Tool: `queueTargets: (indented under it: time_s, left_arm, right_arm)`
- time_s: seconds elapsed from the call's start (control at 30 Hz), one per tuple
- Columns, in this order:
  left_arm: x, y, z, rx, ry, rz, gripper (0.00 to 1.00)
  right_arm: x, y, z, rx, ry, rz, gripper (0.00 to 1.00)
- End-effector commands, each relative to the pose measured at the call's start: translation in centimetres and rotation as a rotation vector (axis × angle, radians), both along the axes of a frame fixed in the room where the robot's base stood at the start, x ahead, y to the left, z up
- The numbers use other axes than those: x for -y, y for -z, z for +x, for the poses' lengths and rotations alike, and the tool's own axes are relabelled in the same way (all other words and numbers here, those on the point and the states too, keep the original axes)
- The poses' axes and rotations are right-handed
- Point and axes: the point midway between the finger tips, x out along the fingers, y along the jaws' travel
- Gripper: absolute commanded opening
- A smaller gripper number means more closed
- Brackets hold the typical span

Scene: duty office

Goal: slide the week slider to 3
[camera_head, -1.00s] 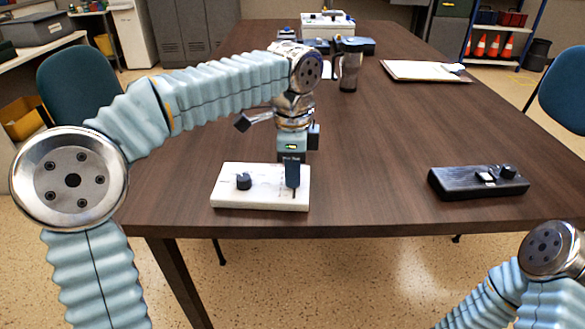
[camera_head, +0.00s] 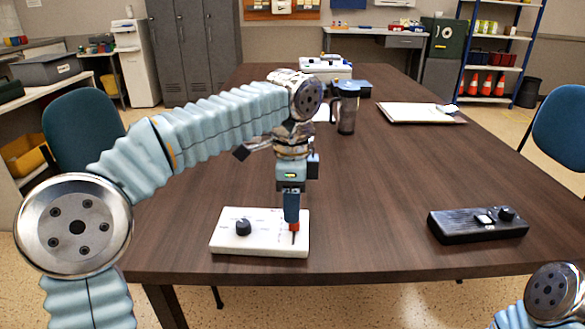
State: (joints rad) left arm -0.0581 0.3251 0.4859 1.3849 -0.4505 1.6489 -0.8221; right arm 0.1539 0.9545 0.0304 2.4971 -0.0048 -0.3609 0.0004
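A white control box (camera_head: 262,247) lies near the front edge of the table, with a black round knob (camera_head: 243,227) on its left part. A short dark slot runs front to back on its right part. A small red piece (camera_head: 294,227), which looks like the slider's cap, shows at the far end of that visible slot. My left gripper (camera_head: 292,222) points down from above, its tips at the red piece. The fingers line up edge-on, so their gap is hidden. The box's markings are too small to read. My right gripper is out of view; only part of my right arm shows.
A black box (camera_head: 462,229) with a knob and a light switch lies at the right front. The table's middle is clear.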

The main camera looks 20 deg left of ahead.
Motion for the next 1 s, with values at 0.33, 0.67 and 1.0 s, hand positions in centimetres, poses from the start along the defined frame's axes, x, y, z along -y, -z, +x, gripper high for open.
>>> queueTargets:
  time_s: [0.33, 0.67, 1.0]
  left_arm:
    - [0.1, -8.2, 0.1, 0.001, 0.001, -0.002, 0.38]
    - [0.0, -10.1, 0.0, -0.001, 0.000, 0.001, 0.38]
    - [0.0, -10.1, 0.0, 0.000, 0.000, 0.000, 0.38]
  right_arm:
    - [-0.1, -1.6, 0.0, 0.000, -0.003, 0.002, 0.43]
    - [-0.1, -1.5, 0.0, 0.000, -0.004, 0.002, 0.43]
    - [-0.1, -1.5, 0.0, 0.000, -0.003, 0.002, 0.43]
